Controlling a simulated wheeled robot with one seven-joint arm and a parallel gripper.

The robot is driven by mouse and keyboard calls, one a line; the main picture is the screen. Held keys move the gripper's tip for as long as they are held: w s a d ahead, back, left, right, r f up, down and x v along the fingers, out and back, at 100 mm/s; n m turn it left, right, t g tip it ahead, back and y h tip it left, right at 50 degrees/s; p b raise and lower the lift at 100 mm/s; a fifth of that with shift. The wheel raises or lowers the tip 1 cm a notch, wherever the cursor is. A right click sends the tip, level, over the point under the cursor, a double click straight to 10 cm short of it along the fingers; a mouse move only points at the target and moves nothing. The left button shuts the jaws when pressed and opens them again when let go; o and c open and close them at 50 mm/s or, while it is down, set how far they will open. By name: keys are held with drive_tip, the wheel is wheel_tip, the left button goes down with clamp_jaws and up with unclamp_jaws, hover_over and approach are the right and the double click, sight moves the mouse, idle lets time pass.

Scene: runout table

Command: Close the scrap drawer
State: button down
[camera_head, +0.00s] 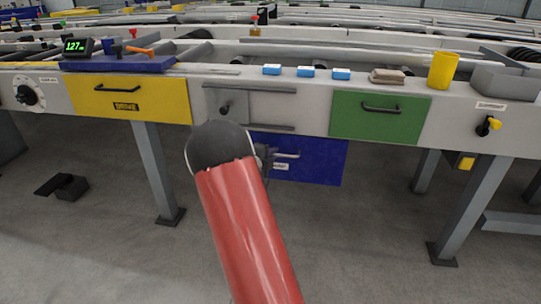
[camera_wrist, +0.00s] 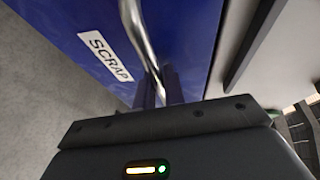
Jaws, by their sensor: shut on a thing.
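The scrap drawer (camera_head: 325,166) has a blue front, low under the table's front panel, right of my arm. In the wrist view its blue face (camera_wrist: 75,15) fills the upper left, with a white SCRAP label (camera_wrist: 108,57). Its metal bar handle (camera_wrist: 136,22) runs down to my gripper (camera_wrist: 158,88). My gripper is shut on the handle. In the head view my gripper (camera_head: 265,155) is small and partly hidden behind my red arm, at the handle's left end (camera_head: 290,154). My arm hides the left of the drawer. I cannot tell how far out the drawer stands.
A yellow drawer (camera_head: 130,100) and a green drawer (camera_head: 380,117) flank a grey panel with rails (camera_head: 265,104) above. Table legs (camera_head: 157,172) stand left and right. A black pedal (camera_head: 68,187) lies on the floor at left. Floor in front is clear.

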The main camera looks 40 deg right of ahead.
drive_tip(key=shift+w+d+r, duration=0.1)
drive_tip(key=shift+w, duration=0.05)
drive_tip(key=c, duration=1.6)
unclamp_jaws()
drive_tip(key=shift+d, duration=0.1)
drive_tip(key=shift+o, duration=0.5)
drive_tip(key=shift+r, duration=0.1)
drive_tip(key=f+v, duration=0.1)
drive_tip(key=v, duration=0.6)
drive_tip(key=shift+a+r, duration=0.25)
drive_tip(key=shift+a, duration=0.2)
